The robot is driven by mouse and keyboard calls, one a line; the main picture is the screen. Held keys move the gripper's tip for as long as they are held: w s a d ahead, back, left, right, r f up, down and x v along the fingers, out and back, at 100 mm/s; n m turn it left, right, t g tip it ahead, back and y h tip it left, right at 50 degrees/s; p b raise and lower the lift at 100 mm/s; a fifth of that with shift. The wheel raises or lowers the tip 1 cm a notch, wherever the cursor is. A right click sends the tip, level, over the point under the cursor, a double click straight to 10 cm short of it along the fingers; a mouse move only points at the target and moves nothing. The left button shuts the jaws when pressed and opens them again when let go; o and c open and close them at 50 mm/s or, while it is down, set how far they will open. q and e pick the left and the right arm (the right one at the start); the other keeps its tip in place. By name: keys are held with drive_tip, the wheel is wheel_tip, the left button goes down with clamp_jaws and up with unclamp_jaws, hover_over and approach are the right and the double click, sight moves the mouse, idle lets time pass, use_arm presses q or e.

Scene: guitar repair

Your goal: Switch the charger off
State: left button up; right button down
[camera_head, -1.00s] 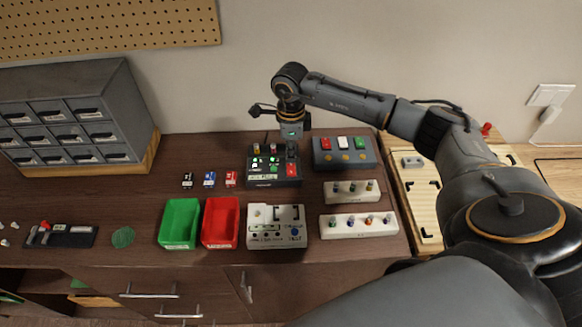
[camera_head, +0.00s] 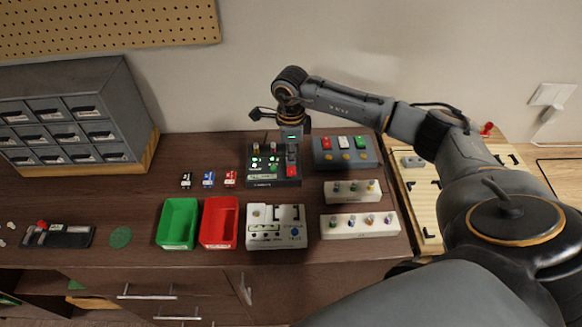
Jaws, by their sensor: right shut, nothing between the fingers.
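The charger (camera_head: 262,181) is a black box at the back of the bench, with batteries in its top and green lights lit. A red switch (camera_head: 292,171) is at the right side of its top. My right gripper (camera_head: 292,161) is shut and empty, pointing down right over the red switch. Its tips partly cover the switch, and I cannot tell whether they touch it. My left gripper is out of view.
A grey box with coloured buttons (camera_head: 345,152) stands close to the right of the charger. White battery racks (camera_head: 358,227) and a white tester (camera_head: 276,238) are in front. Green (camera_head: 178,222) and red (camera_head: 220,222) bins stand front left.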

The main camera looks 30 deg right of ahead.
drive_tip(key=shift+f, duration=0.15)
drive_tip(key=shift+r+p, duration=1.95)
drive_tip(key=shift+r, duration=1.6)
